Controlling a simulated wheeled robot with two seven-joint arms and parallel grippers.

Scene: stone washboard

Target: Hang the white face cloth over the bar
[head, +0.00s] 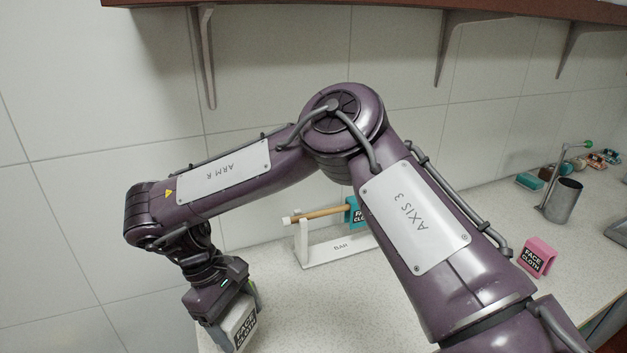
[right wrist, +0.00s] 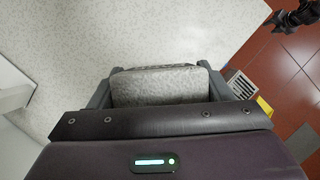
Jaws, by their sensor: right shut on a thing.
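The white face cloth (head: 245,328) is a folded block with a "FACE CLOTH" label, low at the left in the head view. My right gripper (head: 234,312) is shut on it, pointing down. In the right wrist view the cloth (right wrist: 160,86) shows as a pale grey block between the two fingers of the right gripper (right wrist: 160,75). The wooden bar (head: 322,213) sits on a white stand (head: 335,249) marked "BAR", to the right of the held cloth. A teal face cloth (head: 352,212) is on the bar. My right arm hides the bar's right part.
A pink face cloth (head: 538,257) stands on the speckled counter (head: 275,325) at the right. A metal cup (head: 563,201), a thin stand and small coloured items are farther back. A shelf with brackets (head: 457,40) is above. Red floor tiles (right wrist: 290,75) lie beyond the counter edge.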

